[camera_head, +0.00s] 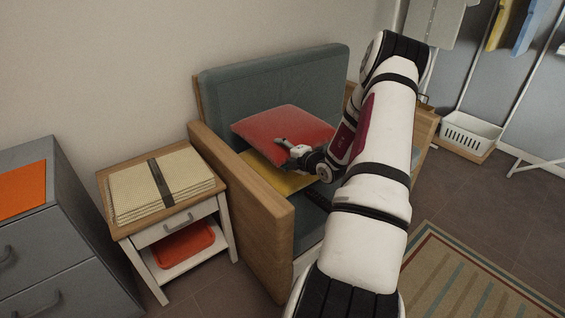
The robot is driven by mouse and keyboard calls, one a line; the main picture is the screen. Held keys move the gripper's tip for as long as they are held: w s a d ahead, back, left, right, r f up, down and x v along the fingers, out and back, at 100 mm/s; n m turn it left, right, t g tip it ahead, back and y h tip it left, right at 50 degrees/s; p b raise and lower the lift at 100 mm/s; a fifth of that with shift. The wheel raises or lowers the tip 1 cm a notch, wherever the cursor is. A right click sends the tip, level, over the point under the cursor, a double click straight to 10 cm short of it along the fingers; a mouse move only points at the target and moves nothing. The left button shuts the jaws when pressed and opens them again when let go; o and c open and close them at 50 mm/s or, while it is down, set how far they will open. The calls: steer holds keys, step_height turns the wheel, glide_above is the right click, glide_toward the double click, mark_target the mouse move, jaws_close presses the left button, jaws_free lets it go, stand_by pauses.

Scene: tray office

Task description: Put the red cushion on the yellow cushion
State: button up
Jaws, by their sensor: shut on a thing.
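The red cushion (282,125) is over the armchair seat, in front of the grey-green backrest. The yellow cushion (279,175) lies on the seat below it, partly covered by the red cushion and my arm. My gripper (286,146) is shut on the near edge of the red cushion. The red cushion is above the yellow one in the picture; I cannot tell whether they touch. The far side of the yellow cushion is hidden.
The armchair's wooden left armrest (240,192) stands close to my gripper. A side table (112,222) with folded cloth (130,190) is to the left, beside a grey cabinet (50,245). A white basket (468,133) and a striped rug (450,280) are at right.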

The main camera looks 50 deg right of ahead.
steer(key=shift+s+f+b, duration=0.1)
steer(key=shift+f+b, duration=0.25)
steer(key=shift+f, duration=1.1)
steer(key=o, duration=1.5)
steer(key=shift+c, duration=0.2)
